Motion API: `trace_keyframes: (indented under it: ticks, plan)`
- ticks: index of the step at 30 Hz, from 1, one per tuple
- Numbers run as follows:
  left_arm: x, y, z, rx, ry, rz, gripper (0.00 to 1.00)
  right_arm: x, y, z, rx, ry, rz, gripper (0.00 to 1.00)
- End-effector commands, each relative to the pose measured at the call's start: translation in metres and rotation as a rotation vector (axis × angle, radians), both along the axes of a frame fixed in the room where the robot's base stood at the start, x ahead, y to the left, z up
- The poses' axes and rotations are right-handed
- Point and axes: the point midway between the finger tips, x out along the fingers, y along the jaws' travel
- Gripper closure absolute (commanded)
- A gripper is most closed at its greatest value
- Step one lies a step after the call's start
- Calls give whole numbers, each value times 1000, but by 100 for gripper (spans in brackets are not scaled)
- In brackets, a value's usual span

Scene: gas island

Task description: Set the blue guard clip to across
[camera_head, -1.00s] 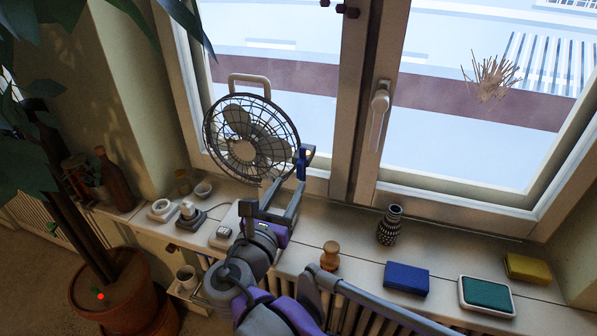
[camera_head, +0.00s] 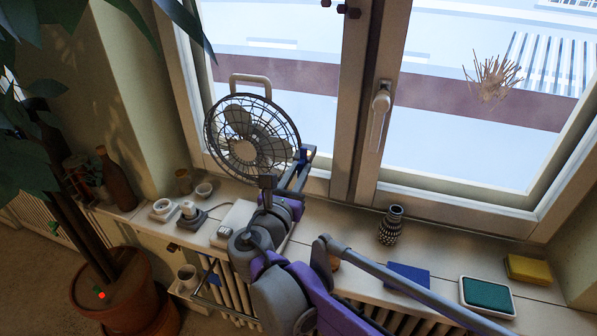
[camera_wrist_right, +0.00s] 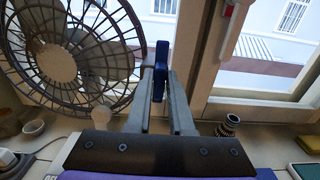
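The desk fan (camera_head: 247,140) with its round wire guard stands on the window sill. The blue guard clip (camera_head: 301,155) is at the right edge of the guard, partly hidden by my fingers. My right gripper (camera_head: 306,160) reaches it from the front. In the right wrist view the clip (camera_wrist_right: 161,68) is a dark blue upright bar between the fingertips (camera_wrist_right: 161,85), just right of the guard. The fingers appear shut on it, with no clear gap. The clip's join to the guard is unclear. My left gripper is not in view.
A white switch box (camera_head: 232,222), a plug, and small cups stand left on the sill. A patterned vase (camera_head: 391,226), a blue block (camera_head: 408,275), a green pad (camera_head: 487,294) and a yellow sponge (camera_head: 528,269) lie right. The window frame (camera_head: 350,110) is close behind.

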Motion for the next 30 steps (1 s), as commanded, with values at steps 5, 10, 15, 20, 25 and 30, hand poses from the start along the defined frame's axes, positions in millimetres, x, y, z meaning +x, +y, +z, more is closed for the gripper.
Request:
trace_keyframes:
  ticks: [5,10,15,20,25,30]
  plan:
    - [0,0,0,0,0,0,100,0,0,0,0,0,0,100]
    - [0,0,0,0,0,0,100,0,0,0,4,-1,0,100]
    - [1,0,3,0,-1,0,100,0,0,0,37,-12,-1,100]
    - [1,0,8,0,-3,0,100,0,-1,1,113,-37,-1,100]
    - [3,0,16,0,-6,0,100,0,-1,1,241,-78,-1,100]
    - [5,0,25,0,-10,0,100,0,-2,1,393,-128,-1,100]
